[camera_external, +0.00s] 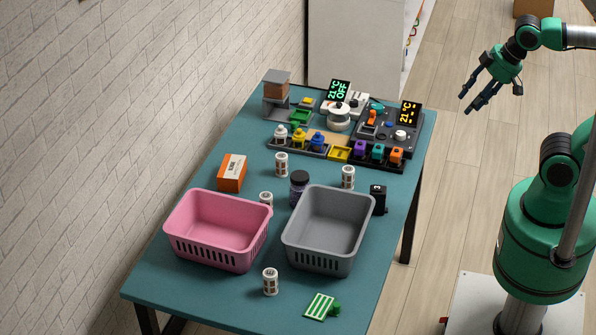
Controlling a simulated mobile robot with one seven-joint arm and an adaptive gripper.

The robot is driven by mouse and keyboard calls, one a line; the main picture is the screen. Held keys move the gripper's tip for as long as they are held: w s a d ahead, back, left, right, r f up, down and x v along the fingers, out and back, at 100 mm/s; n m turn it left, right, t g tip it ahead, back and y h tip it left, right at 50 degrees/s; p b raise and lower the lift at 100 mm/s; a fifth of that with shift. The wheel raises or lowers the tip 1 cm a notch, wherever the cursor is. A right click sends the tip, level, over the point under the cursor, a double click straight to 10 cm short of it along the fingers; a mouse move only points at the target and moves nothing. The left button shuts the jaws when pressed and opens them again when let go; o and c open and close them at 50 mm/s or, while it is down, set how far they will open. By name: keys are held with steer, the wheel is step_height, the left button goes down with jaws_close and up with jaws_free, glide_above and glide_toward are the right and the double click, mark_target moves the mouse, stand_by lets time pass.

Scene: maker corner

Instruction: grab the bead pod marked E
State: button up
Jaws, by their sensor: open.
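Several small white cylinders with dark markings, likely the bead pods, stand upright on the teal table. One pod (281,164) is near the equipment at the back, and another pod (347,178) is to its right. A third pod (266,199) stands behind the pink basket, partly hidden by its rim. Another pod (270,282) stands at the front, between and before the two baskets. The letters are too small to read, so I cannot tell which is E. My gripper (467,104) is open and empty, in the air right of the table, apart from all pods.
A pink basket (190,246) and a grey basket (310,262) look empty on the table (190,287). A dark jar (299,189), orange box (232,173), black item (378,199) and green striped item (321,306) stand or lie around them. Equipment (385,143) crowds the back.

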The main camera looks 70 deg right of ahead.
steer(key=shift+o, duration=0.9)
steer(key=shift+r, duration=0.1)
steer(key=w+a+r+n+g+p, duration=0.1)
steer(key=w+a+r+p, duration=0.2)
steer(key=w, duration=0.5)
steer(key=w+a+r+g+p, duration=0.1)
steer(key=w+a+r+p, duration=0.2)
steer(key=w, duration=0.6)
steer(key=w+a+f+n+g+p, duration=0.1)
steer(key=w+a+f+p, duration=0.2)
steer(key=w+a, duration=1.05)
steer(key=w+a+f+n+g+p, duration=0.15)
steer(key=w+a+f+p, duration=0.25)
steer(key=w+a+f, duration=0.75)
steer(key=w+a+f+g+p, duration=0.1)
steer(key=w+a+f+p, duration=0.1)
steer(key=a+f, duration=1.1)
step_height(320, 180, down, 3)
steer(key=shift+w+r+n+p, duration=0.15)
steer(key=shift+n+p, duration=0.3)
steer(key=shift+p, duration=0.25)
